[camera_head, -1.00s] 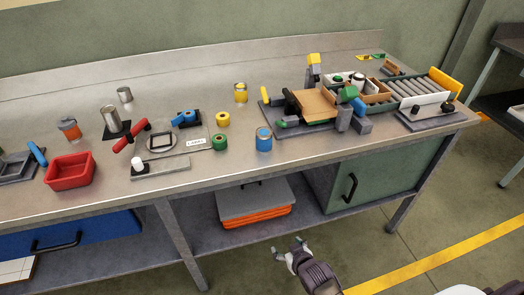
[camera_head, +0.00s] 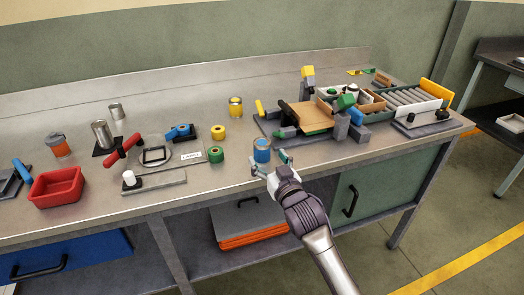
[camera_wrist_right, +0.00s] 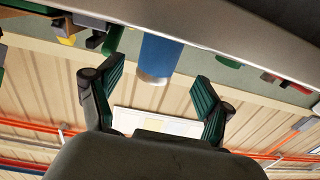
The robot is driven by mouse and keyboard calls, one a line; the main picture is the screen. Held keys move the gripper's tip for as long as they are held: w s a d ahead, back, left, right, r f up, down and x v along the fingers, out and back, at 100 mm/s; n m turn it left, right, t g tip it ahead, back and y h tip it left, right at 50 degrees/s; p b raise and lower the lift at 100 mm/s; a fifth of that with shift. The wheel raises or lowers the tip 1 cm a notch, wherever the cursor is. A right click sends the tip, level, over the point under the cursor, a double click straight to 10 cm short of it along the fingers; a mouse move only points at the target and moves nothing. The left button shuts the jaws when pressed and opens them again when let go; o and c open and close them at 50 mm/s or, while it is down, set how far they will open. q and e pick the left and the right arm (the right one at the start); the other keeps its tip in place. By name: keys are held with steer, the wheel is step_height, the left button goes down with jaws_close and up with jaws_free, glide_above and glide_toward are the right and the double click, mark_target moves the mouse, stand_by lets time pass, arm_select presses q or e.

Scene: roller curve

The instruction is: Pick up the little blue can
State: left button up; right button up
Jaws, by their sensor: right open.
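The little blue can (camera_head: 262,151) stands upright near the front edge of the workbench. My right gripper (camera_head: 271,163) is open at the front edge, just in front of the can, and its fingers hide part of the can's lower side. In the right wrist view the blue can (camera_wrist_right: 161,55) shows ahead, between the two spread green-padded fingers (camera_wrist_right: 158,80). I see no finger closed on it. My left gripper is not in view.
A dark board (camera_head: 262,125) with a wooden block and grey parts lies to the right. A yellow can (camera_head: 235,107) is behind. The metal workbench (camera_head: 230,183) has a raised back wall.

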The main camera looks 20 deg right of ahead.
steer(key=shift+w+r, duration=0.1)
steer(key=shift+w, duration=0.55)
steer(key=w, duration=0.4)
steer(key=shift+w+f+p, duration=0.15)
steer(key=shift+f+p, duration=0.05)
steer(key=shift+p, duration=0.1)
steer(key=c, duration=1.4)
steer(key=shift+o, duration=0.2)
step_height(320, 180, up, 9)
steer(key=shift+f, duration=0.1)
steer(key=shift+s+a, duration=0.2)
steer(key=shift+s, duration=0.2)
steer(key=s+a+f, duration=0.2)
steer(key=s+f, duration=0.4)
steer(key=s, duration=0.4)
steer(key=h, duration=0.1)
glide_toward(265, 153)
steer(key=shift+y, duration=0.5)
steer(key=w+r, duration=0.3)
steer(key=w, duration=0.1)
steer(key=w+r, duration=0.3)
steer(key=w, duration=0.1)
steer(key=w+r, duration=0.4)
steer(key=shift+w+a, duration=0.1)
steer(key=shift+w, duration=0.15)
